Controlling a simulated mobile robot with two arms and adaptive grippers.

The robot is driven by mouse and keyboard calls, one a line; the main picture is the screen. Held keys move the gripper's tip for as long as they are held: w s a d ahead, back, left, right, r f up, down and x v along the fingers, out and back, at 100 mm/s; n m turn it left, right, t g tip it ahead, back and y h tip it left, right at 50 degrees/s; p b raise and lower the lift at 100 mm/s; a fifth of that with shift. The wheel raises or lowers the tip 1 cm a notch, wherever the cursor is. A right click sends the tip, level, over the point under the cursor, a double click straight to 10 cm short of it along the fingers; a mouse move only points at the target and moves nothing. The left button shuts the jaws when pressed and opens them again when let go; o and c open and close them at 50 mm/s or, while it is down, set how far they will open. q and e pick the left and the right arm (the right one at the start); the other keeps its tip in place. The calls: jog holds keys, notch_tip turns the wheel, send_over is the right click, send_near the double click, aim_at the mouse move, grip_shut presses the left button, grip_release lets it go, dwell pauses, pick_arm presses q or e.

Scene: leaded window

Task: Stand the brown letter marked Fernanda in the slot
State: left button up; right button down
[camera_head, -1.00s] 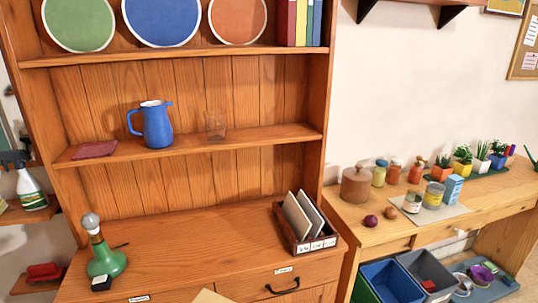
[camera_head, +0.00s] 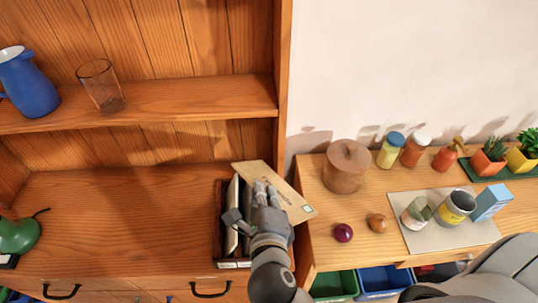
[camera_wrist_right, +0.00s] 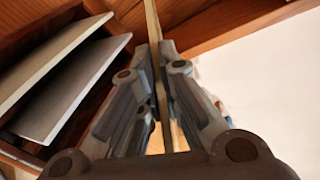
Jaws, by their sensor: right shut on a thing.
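My right gripper (camera_head: 266,192) is shut on a brown letter (camera_head: 292,204), which is tilted in the head view. The letter is at the right side of the dark letter rack (camera_head: 219,205), and the gripper hides part of the rack. The letter shows edge-on between the fingers (camera_wrist_right: 155,100) in the right wrist view (camera_wrist_right: 152,25). No name can be read on it. Pale letters (camera_head: 232,215) stand in the rack's left part; they show left of the gripper in the wrist view (camera_wrist_right: 75,88). I cannot tell whether the brown letter is inside a slot. My left gripper is not in view.
The rack stands at the right end of the wooden cabinet top (camera_head: 110,215), beside the cabinet's side panel (camera_head: 285,90). A shelf (camera_head: 180,103) with a glass (camera_head: 101,85) and blue jug (camera_head: 28,82) is above. A side table (camera_head: 350,245) with jars and cans is right.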

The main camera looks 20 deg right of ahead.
aim_at(261, 177)
jog(key=m+g+p, duration=0.1)
jog(key=m, duration=0.1)
jog(key=w+d+r+m+g+p, duration=0.1)
jog(key=m, duration=0.1)
jog(key=w+r+m+g+p, duration=0.1)
jog(key=m, duration=0.1)
jog(key=shift+w+d+r, duration=0.1)
jog(key=shift+d+r, duration=0.05)
jog(key=shift+d, duration=0.25)
jog(key=m+p, duration=0.2)
jog(key=m, duration=0.1)
jog(key=a+m+p, duration=0.1)
jog(key=m, duration=0.1)
jog(key=shift+w+r+g+y, duration=0.15)
jog(key=shift+r+g+y, duration=0.1)
jog(key=shift+g+y, duration=0.15)
jog(key=shift+a+r+m+p, duration=0.1)
jog(key=shift+a+m+p, duration=0.05)
jog(key=shift+m+p, duration=0.45)
jog(key=shift+w, duration=0.1)
jog(key=shift+w+m, duration=0.1)
jog(key=shift+m, duration=0.3)
jog(key=shift+a, duration=0.15)
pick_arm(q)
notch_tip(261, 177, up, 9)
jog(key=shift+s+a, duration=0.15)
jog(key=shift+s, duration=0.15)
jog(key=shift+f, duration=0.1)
